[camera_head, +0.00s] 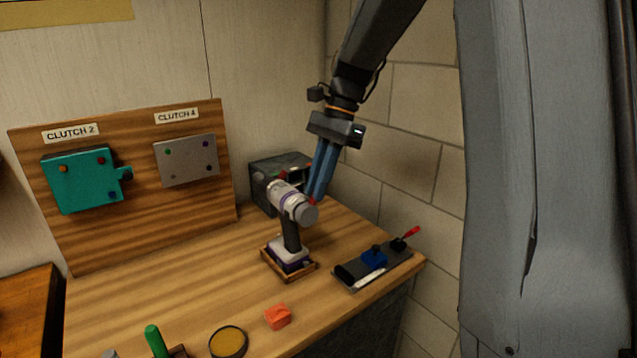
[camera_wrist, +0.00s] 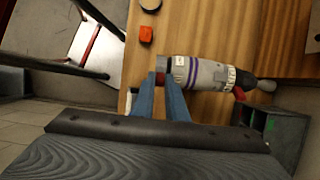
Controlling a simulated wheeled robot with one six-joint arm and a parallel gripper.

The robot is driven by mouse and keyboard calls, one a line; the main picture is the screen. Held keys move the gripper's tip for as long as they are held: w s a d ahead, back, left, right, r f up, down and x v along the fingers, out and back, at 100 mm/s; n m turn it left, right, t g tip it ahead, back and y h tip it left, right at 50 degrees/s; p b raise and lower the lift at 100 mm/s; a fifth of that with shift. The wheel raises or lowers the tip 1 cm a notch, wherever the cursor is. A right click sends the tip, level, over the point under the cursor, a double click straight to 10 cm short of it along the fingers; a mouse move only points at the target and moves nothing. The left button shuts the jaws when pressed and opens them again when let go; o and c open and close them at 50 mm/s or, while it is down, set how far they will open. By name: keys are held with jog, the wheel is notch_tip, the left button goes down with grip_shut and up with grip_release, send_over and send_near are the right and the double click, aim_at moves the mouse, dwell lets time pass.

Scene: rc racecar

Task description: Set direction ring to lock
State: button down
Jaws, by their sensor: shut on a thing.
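A grey and white drill-like tool (camera_head: 290,240) with purple bands stands upright in a small wooden holder (camera_head: 268,259) on the bench. Its barrel lies across the wrist view (camera_wrist: 205,73). A grey ring (camera_head: 306,214) forms the barrel end facing the head camera; I cannot tell whether this is the direction ring, and no lock mark is readable. My gripper (camera_head: 311,200) reaches down from above with blue fingers. In the wrist view its fingertips (camera_wrist: 163,79) are close together at that grey end, shut on it. The fingers hide part of the ring.
An orange block (camera_head: 278,317) and a round yellow-topped disc (camera_head: 229,342) lie in front. A black tray with a blue piece (camera_head: 374,258) is at right. A dark box (camera_head: 262,178) stands behind. A clutch board (camera_head: 130,235) leans on the wall. Bare bench lies left.

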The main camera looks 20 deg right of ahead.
aim_at(306, 204)
jog(key=shift+s+a+r+t+h+p, duration=0.2)
jog(key=shift+a+h+p, duration=0.35)
jog(key=shift+h, duration=0.1)
jog(key=shift+s+a+r+t+h+p, duration=0.15)
jog(key=shift+a+t+h+p, duration=0.05)
jog(key=shift+a+h+p, duration=0.4)
jog(key=shift+s+a+f+t+h, duration=0.1)
jog(key=shift+a+t+h, duration=0.15)
jog(key=shift+h, duration=0.5)
jog(key=shift+s+a+t+h, duration=0.15)
jog(key=shift+a+h, duration=0.2)
jog(key=shift+h, duration=0.35)
jog(key=c, duration=1.8)
grip_release()
jog(key=shift+o, duration=0.2)
notch_tip(306, 204, up, 8)
jog(key=a+b, duration=0.1)
jog(key=b, duration=0.1)
jog(key=shift+s, duration=0.15)
